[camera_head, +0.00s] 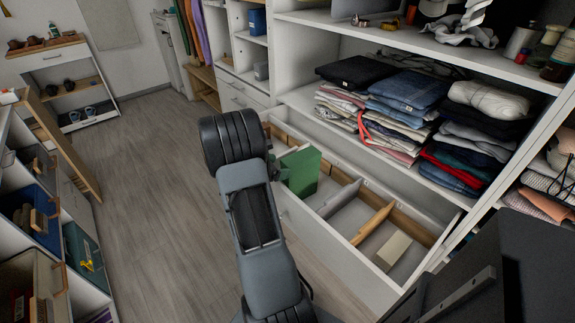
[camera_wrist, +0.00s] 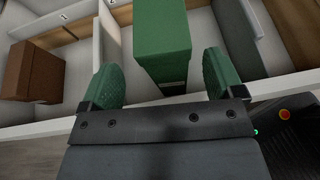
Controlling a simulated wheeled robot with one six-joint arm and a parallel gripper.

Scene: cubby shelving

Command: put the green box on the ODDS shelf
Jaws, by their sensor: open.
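The green box (camera_head: 303,170) stands upright in a compartment of the pulled-out white drawer (camera_head: 335,252). In the wrist view the green box (camera_wrist: 162,28) is straight ahead, between the two green finger pads. My gripper (camera_wrist: 163,78) is open. The pads lie to either side of the box's near end, with visible gaps on both sides. In the head view my arm hides most of the gripper beside the box. No ODDS label is readable in either view.
The drawer has thin dividers, and a pale box (camera_head: 393,250) lies toward its right end. A brown box (camera_wrist: 33,72) is in a compartment at left in the wrist view. Folded clothes (camera_head: 405,100) fill the shelf above. Open floor (camera_head: 130,190) lies left.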

